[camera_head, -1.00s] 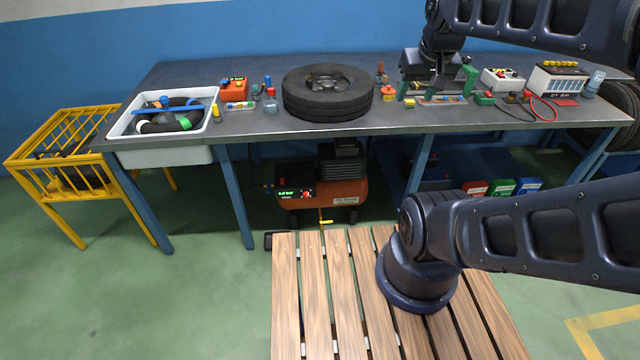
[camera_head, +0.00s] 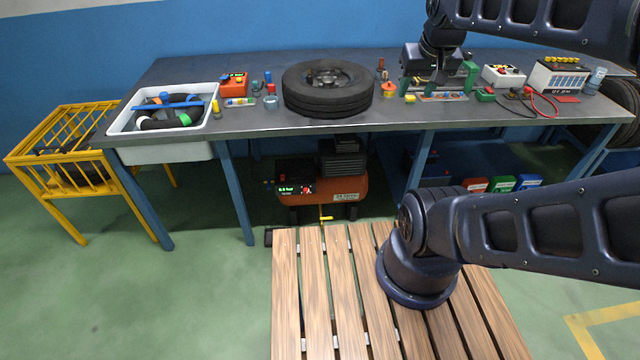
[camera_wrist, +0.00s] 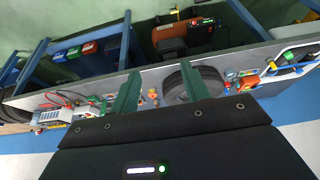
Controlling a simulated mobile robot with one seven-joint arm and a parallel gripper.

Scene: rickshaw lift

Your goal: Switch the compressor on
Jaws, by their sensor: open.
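The compressor (camera_head: 342,190) is orange with a dark motor on top and stands on the floor under the bench. Its front panel (camera_head: 297,190) has a green lit display and a red knob. The compressor also shows in the wrist view (camera_wrist: 180,38), upside down and under the bench edge. My gripper (camera_wrist: 157,90) has two green fingers, apart and with nothing between them. In the head view my gripper (camera_head: 437,88) is above the right part of the bench, away from the compressor. The small switch details are too small to tell.
The bench (camera_head: 250,122) top lies above the compressor. It bears a black tyre (camera_head: 328,100), a white basin (camera_head: 165,150), a battery (camera_head: 556,78) and small tools. A wooden slatted platform (camera_head: 312,285) is in front. A yellow rack (camera_head: 62,165) stands left. Green floor is free at the left.

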